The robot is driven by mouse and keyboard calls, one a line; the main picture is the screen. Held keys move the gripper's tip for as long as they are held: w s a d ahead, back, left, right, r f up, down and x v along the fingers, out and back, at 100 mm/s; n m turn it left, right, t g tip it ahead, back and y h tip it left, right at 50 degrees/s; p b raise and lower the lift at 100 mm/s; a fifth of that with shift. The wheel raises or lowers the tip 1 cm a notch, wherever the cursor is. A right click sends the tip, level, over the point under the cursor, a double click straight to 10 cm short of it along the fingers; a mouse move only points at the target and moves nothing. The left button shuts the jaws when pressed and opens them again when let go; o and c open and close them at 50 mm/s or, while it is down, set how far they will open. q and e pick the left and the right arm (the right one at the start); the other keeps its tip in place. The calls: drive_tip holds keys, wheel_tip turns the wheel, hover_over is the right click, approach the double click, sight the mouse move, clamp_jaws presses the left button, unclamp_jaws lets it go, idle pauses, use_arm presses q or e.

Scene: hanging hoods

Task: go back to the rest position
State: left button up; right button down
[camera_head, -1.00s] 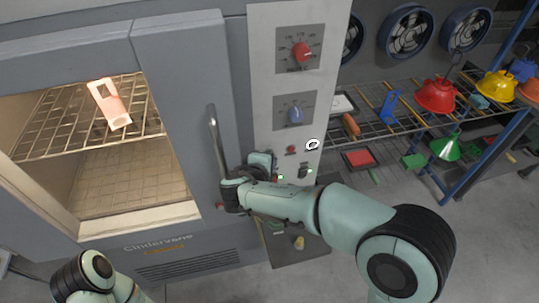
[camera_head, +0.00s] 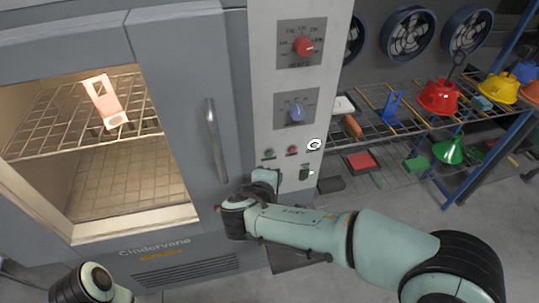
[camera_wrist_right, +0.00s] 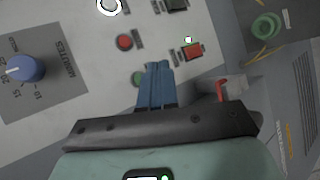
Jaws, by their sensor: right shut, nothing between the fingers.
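My right gripper (camera_head: 266,178) is at the lower part of the oven's control panel (camera_head: 262,100), just below the green button (camera_head: 268,153). In the right wrist view its blue fingers (camera_wrist_right: 157,72) are together and empty, with the green button (camera_wrist_right: 138,78) just beside their tips. Whether they touch the panel I cannot tell. My right forearm crosses in front of the panel's foot from the lower right. Of my left arm only a joint (camera_head: 97,283) shows at the bottom left; its gripper is out of view.
The oven has a vertical door handle (camera_head: 215,140) close to my right wrist. A pale orange bracket (camera_head: 106,101) stands on the lit oven's wire rack (camera_head: 60,143). At the right, a wire shelf (camera_head: 385,128) holds coloured hoods, including a red one (camera_head: 438,97). Grey floor is clear at the lower right.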

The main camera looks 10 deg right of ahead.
idle(0.5)
drive_tip(key=s+f+g+y, duration=0.1)
drive_tip(key=s+f+g, duration=0.2)
drive_tip(key=f, duration=0.6)
drive_tip(key=s+f+m+g+y+p, duration=0.1)
drive_tip(key=s+f+g+y, duration=0.1)
drive_tip(key=s+f, duration=0.3)
drive_tip(key=s+f+m+g+y, duration=0.1)
drive_tip(key=s+f+g, duration=0.3)
drive_tip(key=f, duration=0.9)
drive_tip(key=shift+a+y+p, duration=0.1)
drive_tip(key=shift+y+p, duration=0.25)
drive_tip(key=shift+y, duration=0.05)
use_arm(q)
drive_tip(key=r, duration=0.1)
drive_tip(key=w+r+p, duration=0.1)
drive_tip(key=r, duration=0.1)
drive_tip(key=w+r+p, duration=0.1)
drive_tip(key=shift+r, duration=0.3)
use_arm(e)
drive_tip(key=s+d+f+m+g+y, duration=0.1)
drive_tip(key=s+f+m+y, duration=0.3)
drive_tip(key=s+f+m, duration=1)
drive_tip(key=s+m, duration=0.1)
drive_tip(key=s, duration=0.2)
drive_tip(key=shift+d+f+g+y, duration=0.15)
drive_tip(key=shift+d+g+y, duration=0.15)
drive_tip(key=shift+y, duration=0.1)
